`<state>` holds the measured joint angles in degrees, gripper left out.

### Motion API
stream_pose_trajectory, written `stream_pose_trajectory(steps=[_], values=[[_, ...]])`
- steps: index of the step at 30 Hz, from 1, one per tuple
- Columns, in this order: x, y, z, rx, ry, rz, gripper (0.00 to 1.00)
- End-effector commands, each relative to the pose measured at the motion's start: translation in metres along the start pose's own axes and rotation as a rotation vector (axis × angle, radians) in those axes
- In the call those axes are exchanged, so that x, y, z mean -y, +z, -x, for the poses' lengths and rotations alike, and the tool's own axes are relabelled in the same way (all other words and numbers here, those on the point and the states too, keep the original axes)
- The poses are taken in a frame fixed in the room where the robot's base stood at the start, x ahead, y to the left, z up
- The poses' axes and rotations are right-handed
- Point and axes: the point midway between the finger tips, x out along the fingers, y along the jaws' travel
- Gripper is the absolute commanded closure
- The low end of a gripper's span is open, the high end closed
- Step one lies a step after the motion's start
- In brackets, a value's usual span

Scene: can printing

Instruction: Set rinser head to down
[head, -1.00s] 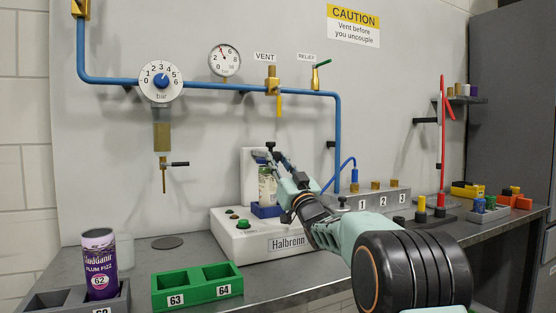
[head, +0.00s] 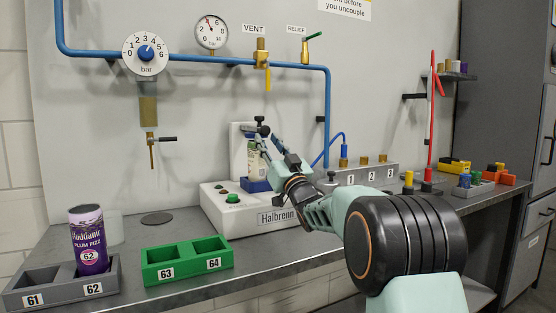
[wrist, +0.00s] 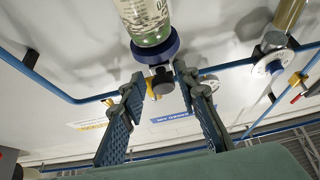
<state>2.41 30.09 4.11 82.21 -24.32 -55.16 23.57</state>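The Halbrenn machine (head: 262,208) stands on the bench with a can (head: 253,160) in its blue holder (head: 256,185). I take the blue disc (wrist: 156,45) at the can's end, with a black knob (wrist: 161,82) beyond it, to be the rinser head. The wrist view is upside down, so the knob is above the disc. The knob (head: 262,126) also shows in the head view. My gripper (head: 269,137) is open there. In the wrist view its fingers (wrist: 160,76) lie either side of the knob, apart from each other. I cannot tell whether they touch it or whether disc and can touch.
Blue pipe (head: 200,60) runs along the back wall with a regulator dial (head: 146,53), gauge (head: 211,32) and vent valve (head: 261,60). A plum can (head: 89,240) stands in the grey rack (head: 35,285). A green rack (head: 187,262) sits left of the machine, empty.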

Motion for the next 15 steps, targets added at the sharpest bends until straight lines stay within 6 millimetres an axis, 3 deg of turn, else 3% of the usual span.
stream_pose_trajectory(steps=[15], values=[[0.0,0.002,0.081,0.005,0.0,0.0,0.71]])
